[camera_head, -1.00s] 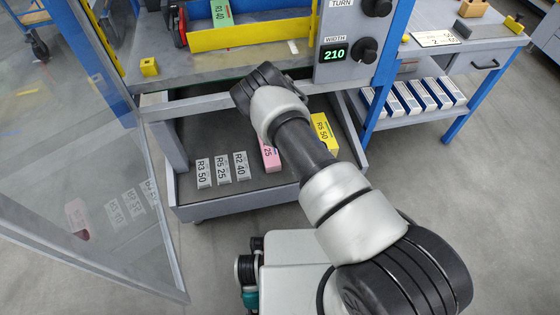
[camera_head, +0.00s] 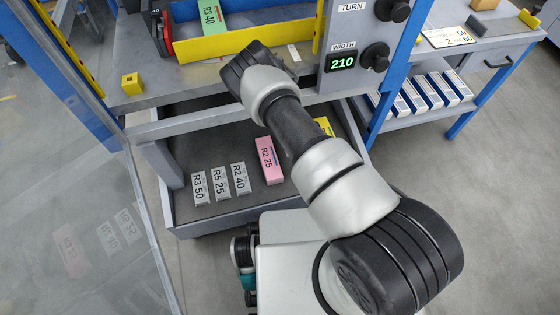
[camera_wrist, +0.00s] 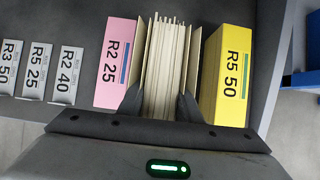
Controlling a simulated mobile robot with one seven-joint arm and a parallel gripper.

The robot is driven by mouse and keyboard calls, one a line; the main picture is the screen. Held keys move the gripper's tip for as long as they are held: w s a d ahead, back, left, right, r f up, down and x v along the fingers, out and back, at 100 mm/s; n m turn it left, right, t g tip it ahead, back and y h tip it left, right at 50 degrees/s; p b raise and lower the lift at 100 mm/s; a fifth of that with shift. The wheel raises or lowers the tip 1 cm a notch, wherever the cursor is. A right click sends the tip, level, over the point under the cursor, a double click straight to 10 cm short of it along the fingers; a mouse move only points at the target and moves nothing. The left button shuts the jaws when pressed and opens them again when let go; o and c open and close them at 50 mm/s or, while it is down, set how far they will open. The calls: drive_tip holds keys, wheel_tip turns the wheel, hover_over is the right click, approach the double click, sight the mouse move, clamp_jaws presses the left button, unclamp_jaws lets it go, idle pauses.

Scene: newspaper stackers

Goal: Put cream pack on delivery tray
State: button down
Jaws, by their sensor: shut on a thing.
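The cream pack (camera_wrist: 166,65) shows in the wrist view as a stack of thin cream sheets seen edge-on. My gripper (camera_wrist: 160,108) is shut on it, with one dark finger at each side. The pack appears between a pink R2 25 pack (camera_wrist: 116,62) and a yellow R5 50 pack (camera_wrist: 232,75). Whether its underside touches the floor below, I cannot tell. In the head view my arm hides the gripper and the cream pack. A low grey tray (camera_head: 205,222), apparently the delivery tray, holds the pink R2 25 pack (camera_head: 268,161) and the partly hidden yellow pack (camera_head: 325,127).
Grey labels R3 50 (camera_head: 200,188), R5 25 (camera_head: 220,184) and R2 40 (camera_head: 239,179) line the tray's left part. The machine bench (camera_head: 150,100) overhangs the tray's back. A glass door (camera_head: 70,200) stands open at left. A side table (camera_head: 470,48) stands at right.

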wheel_tip(320, 180, down, 10)
drive_tip(key=b, duration=0.3)
drive_tip(key=c, duration=1.3)
unclamp_jaws()
drive_tip(key=shift+r, duration=0.1)
drive_tip(key=p+v, duration=0.3)
drive_tip(key=v, duration=0.9)
drive_tip(key=shift+p, duration=0.4)
